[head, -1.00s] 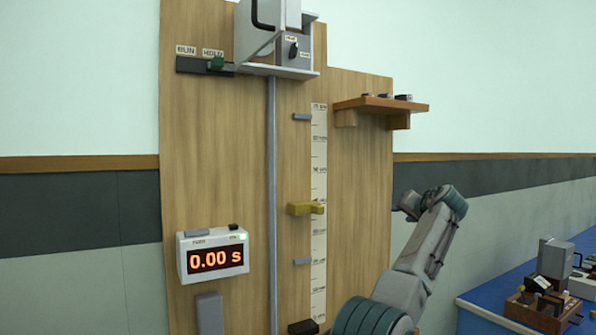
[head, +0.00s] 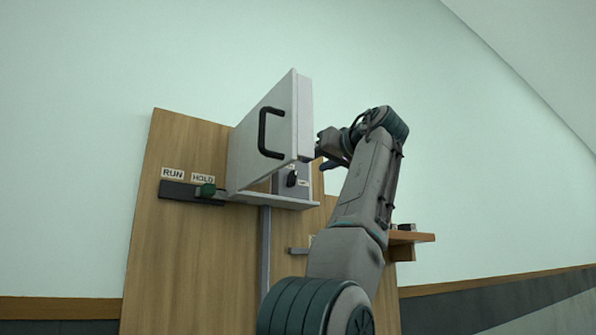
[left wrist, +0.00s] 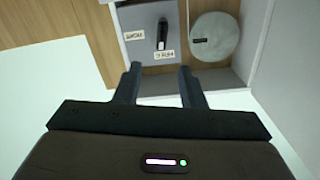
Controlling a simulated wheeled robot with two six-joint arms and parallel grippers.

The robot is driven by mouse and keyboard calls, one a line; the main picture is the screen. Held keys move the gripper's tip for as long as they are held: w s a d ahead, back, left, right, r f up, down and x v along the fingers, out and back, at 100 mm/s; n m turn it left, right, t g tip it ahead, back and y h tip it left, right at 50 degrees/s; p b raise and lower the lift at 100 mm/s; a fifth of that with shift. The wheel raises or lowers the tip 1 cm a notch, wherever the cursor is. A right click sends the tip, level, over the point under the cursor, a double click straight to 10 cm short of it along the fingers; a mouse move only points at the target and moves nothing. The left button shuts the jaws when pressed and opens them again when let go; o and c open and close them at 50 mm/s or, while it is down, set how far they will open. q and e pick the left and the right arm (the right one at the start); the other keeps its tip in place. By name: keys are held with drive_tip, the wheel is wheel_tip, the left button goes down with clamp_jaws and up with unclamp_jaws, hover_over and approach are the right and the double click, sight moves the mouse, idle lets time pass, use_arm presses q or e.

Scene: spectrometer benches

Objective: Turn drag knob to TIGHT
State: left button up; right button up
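The drag knob (head: 291,179) is a small black lever knob on a grey plate beneath the raised white cover. In the left wrist view the knob (left wrist: 162,34) stands lengthwise up the picture, with a label (left wrist: 133,34) on its left and another (left wrist: 165,56) below it. The label print is too small to read surely. My left gripper (left wrist: 160,69) is open and empty. Its two fingers point at the plate, with the knob beyond and between the fingertips, apart from them. In the head view my left gripper (head: 330,150) is right of the cover. My right gripper is not in view.
The white cover (head: 275,130) with a black handle (head: 268,133) stands open close to my gripper. A round grey disc (left wrist: 214,36) lies right of the knob in a walled box. A green knob (head: 206,190) sits by RUN and HOLD labels. A wooden shelf (head: 412,238) is at right.

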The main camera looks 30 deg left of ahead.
sight(296, 174)
use_arm(q)
drive_tip(key=x, duration=0.3)
drive_tip(key=shift+a+r+p, duration=0.1)
drive_tip(key=shift+a+p, duration=0.25)
drive_tip(key=shift+p, duration=0.05)
drive_tip(key=x, duration=0.4)
drive_tip(key=f+p+x, duration=0.1)
drive_tip(key=x, duration=0.1)
drive_tip(key=shift+s, duration=0.1)
drive_tip(key=shift+r, duration=0.1)
drive_tip(key=shift+s+d+r, duration=0.1)
drive_tip(key=shift+d+r, duration=0.05)
drive_tip(key=shift+d, duration=0.25)
drive_tip(key=shift+c, duration=0.5)
drive_tip(key=shift+a, duration=0.15)
drive_tip(key=c, duration=0.3)
drive_tip(key=shift+a, duration=0.1)
clamp_jaws()
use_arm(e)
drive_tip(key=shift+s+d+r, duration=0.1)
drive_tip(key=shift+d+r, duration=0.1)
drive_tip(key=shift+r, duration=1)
